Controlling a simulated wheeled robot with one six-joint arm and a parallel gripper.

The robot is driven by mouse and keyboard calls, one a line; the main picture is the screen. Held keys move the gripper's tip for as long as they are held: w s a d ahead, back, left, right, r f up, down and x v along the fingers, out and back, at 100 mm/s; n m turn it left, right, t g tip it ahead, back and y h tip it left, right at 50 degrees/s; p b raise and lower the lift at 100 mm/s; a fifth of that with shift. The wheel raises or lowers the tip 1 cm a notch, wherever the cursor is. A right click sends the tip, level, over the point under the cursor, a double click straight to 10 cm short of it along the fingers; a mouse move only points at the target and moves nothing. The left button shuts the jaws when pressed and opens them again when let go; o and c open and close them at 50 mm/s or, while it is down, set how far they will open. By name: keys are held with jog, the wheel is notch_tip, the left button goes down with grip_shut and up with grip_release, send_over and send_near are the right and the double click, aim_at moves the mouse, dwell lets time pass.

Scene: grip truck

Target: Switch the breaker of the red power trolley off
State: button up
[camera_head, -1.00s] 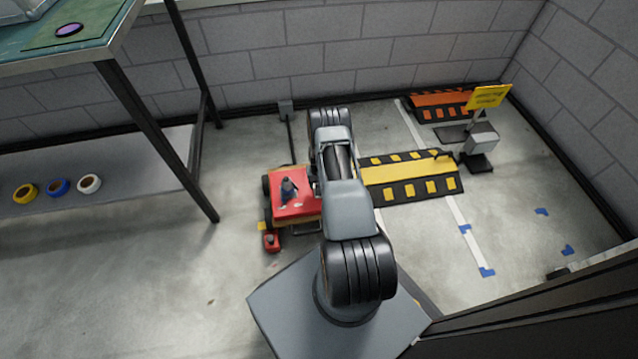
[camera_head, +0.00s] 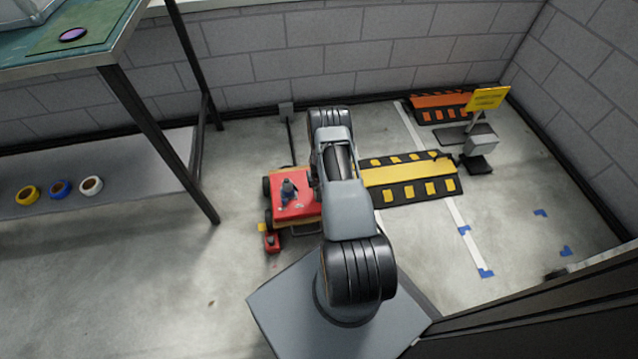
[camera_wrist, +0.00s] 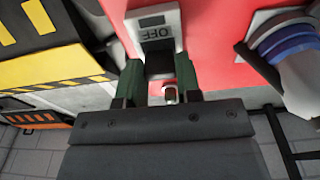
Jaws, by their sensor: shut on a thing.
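The red power trolley (camera_head: 296,206) stands on the floor just left of my arm in the head view. In the wrist view its red face (camera_wrist: 222,50) fills the middle. A grey breaker plate (camera_wrist: 153,22) marked OFF sits on that face. My gripper (camera_wrist: 159,66) has its two green fingers closed on the dark breaker lever (camera_wrist: 159,63), just beside the OFF mark. The fingers partly cover the lever, so its exact position is hard to tell. In the head view my arm hides the gripper and breaker.
A blue and white round fitting (camera_wrist: 290,50) sticks out from the trolley right of my gripper. A yellow and black ramp (camera_head: 405,178) lies to the right, with a yellow sign (camera_head: 488,98) beyond. A workbench (camera_head: 140,100) stands left. Front floor is open.

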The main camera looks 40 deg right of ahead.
jog(key=shift+s+d+r+t+h+p, duration=0.1)
jog(key=shift+s+t+h+p, duration=0.2)
jog(key=shift+t+p, duration=0.15)
jog(key=shift+f+t+b, duration=0.35)
jog(key=shift+f+b, duration=0.25)
jog(key=shift+b, duration=0.6)
jog(key=b, duration=0.3)
jog(key=shift+t, duration=0.3)
jog(key=shift+b, duration=0.85)
jog(key=shift+s+a+b, duration=0.1)
jog(key=shift+a+b, duration=0.1)
jog(key=shift+b, duration=0.35)
jog(key=shift+s+r+t+h+b, duration=0.2)
jog(key=shift+t+h+b, duration=0.1)
jog(key=shift+b, duration=0.35)
jog(key=shift+a+r, duration=0.1)
jog(key=shift+r, duration=0.1)
